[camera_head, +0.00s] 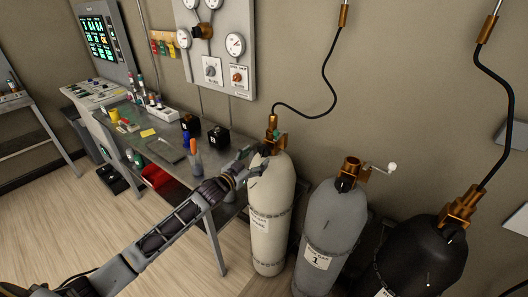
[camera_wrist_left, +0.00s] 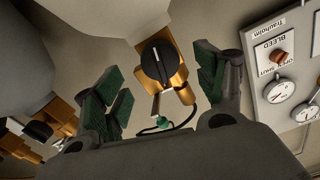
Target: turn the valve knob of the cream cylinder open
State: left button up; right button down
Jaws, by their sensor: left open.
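The cream cylinder (camera_head: 272,205) stands upright, with a brass valve (camera_head: 280,143) and a hose on top. In the left wrist view its valve knob (camera_wrist_left: 158,64) is black and round with a pale line across it, set on the brass valve body (camera_wrist_left: 180,85). The cylinder's pale top (camera_wrist_left: 115,14) is at the upper edge there. My left gripper (camera_head: 251,162) is beside the valve. In the wrist view the green-padded fingers of the left gripper (camera_wrist_left: 162,88) are apart on either side of the knob, with visible gaps. My right gripper is out of view.
A grey cylinder (camera_head: 335,222) with a crank handle and a black cylinder (camera_head: 425,255) stand to the right. A workbench (camera_head: 160,143) with tools is left of the cream cylinder. A gauge panel (camera_head: 217,45) hangs on the wall; it also shows in the wrist view (camera_wrist_left: 262,90).

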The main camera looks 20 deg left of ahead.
aim_at(262, 153)
pick_arm(q)
jog(key=shift+x, duration=1.9)
jog(key=shift+p+x, duration=0.3)
jog(key=shift+x, duration=0.75)
jog(key=shift+w, duration=0.1)
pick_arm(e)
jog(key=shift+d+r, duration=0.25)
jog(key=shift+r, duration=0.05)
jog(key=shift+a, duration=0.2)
pick_arm(q)
jog(key=c, duration=1.1)
jog(key=shift+o, duration=0.2)
jog(key=shift+n+p, duration=0.55)
jog(key=shift+n, duration=0.25)
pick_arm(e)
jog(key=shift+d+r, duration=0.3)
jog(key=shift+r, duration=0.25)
pick_arm(q)
jog(key=o, duration=1.1)
jog(key=shift+c, duration=0.2)
